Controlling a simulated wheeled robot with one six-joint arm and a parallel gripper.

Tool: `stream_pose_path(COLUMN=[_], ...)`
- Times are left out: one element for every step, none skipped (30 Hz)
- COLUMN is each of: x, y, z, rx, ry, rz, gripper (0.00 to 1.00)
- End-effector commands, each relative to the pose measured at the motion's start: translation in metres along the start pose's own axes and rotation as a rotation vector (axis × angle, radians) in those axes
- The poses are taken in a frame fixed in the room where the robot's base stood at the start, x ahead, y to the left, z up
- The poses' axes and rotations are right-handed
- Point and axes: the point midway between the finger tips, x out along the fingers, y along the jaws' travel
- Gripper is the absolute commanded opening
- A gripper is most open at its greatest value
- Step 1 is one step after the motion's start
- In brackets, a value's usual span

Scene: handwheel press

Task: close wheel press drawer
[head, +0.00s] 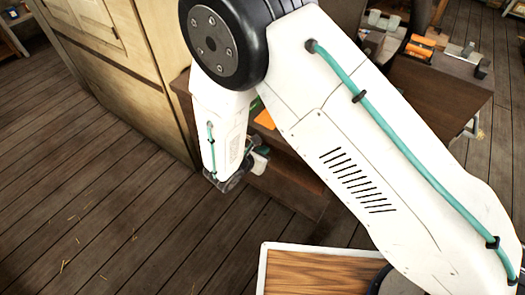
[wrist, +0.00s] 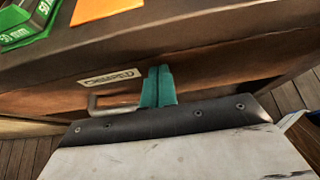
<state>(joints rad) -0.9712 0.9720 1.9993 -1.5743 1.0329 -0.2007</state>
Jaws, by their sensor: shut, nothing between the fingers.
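The drawer front (wrist: 55,101) is brown wood with a pale label plate (wrist: 110,77) and a grey metal bar handle (wrist: 112,103), seen in the wrist view. My gripper (wrist: 157,85) has teal fingers that are shut with nothing between them. The fingertips are in front of the drawer front, just right of the handle and label; I cannot tell whether they touch the wood. In the head view, my gripper (head: 236,178) is low beside the wooden bench (head: 285,182). My arm hides much of the bench there, so how far the drawer stands out is unclear.
A tall wooden cabinet (head: 125,70) stands left of the bench. The plank floor (head: 110,215) at the left is clear.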

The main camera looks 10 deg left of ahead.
Motion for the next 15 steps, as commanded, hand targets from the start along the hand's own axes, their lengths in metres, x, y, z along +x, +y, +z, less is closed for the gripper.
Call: stream_pose_path(x=[0.005, 0.005, 0.005, 0.005, 0.004, 0.002, 0.001, -0.002, -0.006, -0.010, -0.014, -0.019, -0.024, -0.030, -0.042], y=[0.000, 0.000, 0.001, 0.001, 0.001, 0.001, 0.001, 0.002, 0.002, 0.003, 0.003, 0.004, 0.004, 0.005, 0.006], z=[0.006, 0.006, 0.006, 0.006, 0.006, 0.005, 0.004, 0.003, 0.001, -0.002, -0.004, -0.008, -0.011, -0.013, -0.012], rx=[0.009, 0.009, 0.009, 0.009, 0.010, 0.010, 0.010, 0.010, 0.009, 0.008, 0.007, 0.006, 0.005, 0.005, 0.006], ry=[-0.010, -0.010, -0.011, -0.011, -0.011, -0.011, -0.011, -0.011, -0.011, -0.010, -0.009, -0.008, -0.007, -0.006, -0.006], rz=[-0.006, -0.006, -0.006, -0.006, -0.005, -0.005, -0.005, -0.005, -0.005, -0.004, -0.003, -0.003, -0.002, -0.001, 0.001], gripper=[0.00, 0.00, 0.00, 0.00, 0.00, 0.00, 0.00, 0.00, 0.00, 0.00, 0.00, 0.00, 0.00, 0.00, 0.00])
